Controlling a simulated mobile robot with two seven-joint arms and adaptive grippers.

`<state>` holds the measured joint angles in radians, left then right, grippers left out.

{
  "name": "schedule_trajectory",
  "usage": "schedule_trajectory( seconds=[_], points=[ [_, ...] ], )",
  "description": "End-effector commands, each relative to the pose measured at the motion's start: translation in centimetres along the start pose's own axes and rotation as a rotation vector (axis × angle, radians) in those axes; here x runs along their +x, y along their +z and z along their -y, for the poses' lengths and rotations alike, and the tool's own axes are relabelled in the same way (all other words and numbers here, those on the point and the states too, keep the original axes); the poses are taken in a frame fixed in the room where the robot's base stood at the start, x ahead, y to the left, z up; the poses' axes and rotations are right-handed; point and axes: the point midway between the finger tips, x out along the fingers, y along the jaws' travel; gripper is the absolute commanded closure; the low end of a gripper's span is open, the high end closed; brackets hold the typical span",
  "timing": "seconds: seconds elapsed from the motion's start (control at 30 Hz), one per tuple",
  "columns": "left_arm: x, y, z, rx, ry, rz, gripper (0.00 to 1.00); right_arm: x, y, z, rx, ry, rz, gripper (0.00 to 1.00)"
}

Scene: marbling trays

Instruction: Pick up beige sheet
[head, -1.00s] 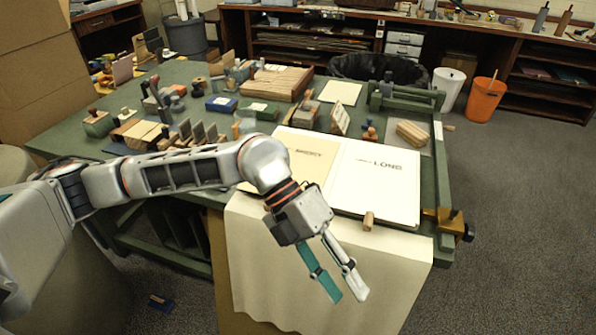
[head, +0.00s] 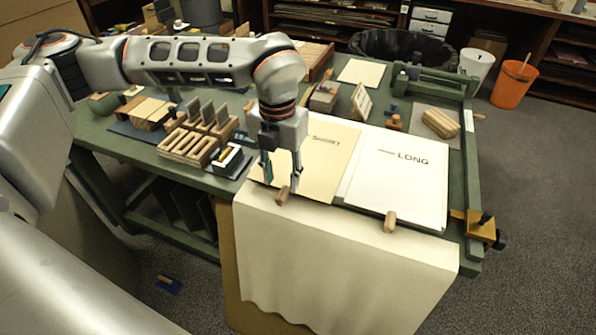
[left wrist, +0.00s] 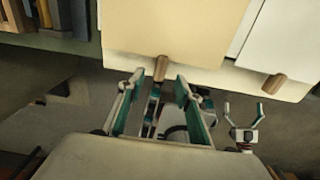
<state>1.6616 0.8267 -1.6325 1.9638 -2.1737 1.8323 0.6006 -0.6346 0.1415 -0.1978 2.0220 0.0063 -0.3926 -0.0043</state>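The beige sheet (head: 335,155), marked with a partly hidden word, lies flat on the green table left of a white sheet marked LONG (head: 400,185). A small wooden peg (head: 283,194) sits at its front edge. My left gripper (head: 281,184) points down over the sheet's front left part, open, its fingers apart on either side of the peg's line. In the left wrist view the beige sheet (left wrist: 180,28) and peg (left wrist: 160,68) show ahead of the open fingers (left wrist: 157,88). I cannot tell whether they touch the sheet. My right gripper (left wrist: 244,106) shows small and open in the left wrist view.
Another wooden peg (head: 390,221) sits at the white sheet's front edge. A cream cloth (head: 340,260) hangs over the table front. Wooden racks (head: 190,147) stand left of my gripper. A brass clamp (head: 478,228) is at the right corner.

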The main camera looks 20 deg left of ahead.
Motion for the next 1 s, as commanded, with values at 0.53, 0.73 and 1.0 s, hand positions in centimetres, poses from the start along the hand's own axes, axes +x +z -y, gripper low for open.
schedule_trajectory(
  seconds=[0.53,0.73,1.0],
  points=[
    [4.7,0.5,0.1,0.002,-0.001,0.001,0.65,0.6,-0.4,-0.4,-0.009,0.008,-0.012,0.04],
    [4.6,0.5,0.1,0.002,-0.001,0.001,0.95,0.7,-0.4,-0.5,-0.009,0.008,-0.012,0.04],
    [4.7,0.5,0.1,0.002,-0.001,0.0,0.95,0.5,-0.1,-0.3,-0.007,0.006,-0.006,0.04]
  ],
)
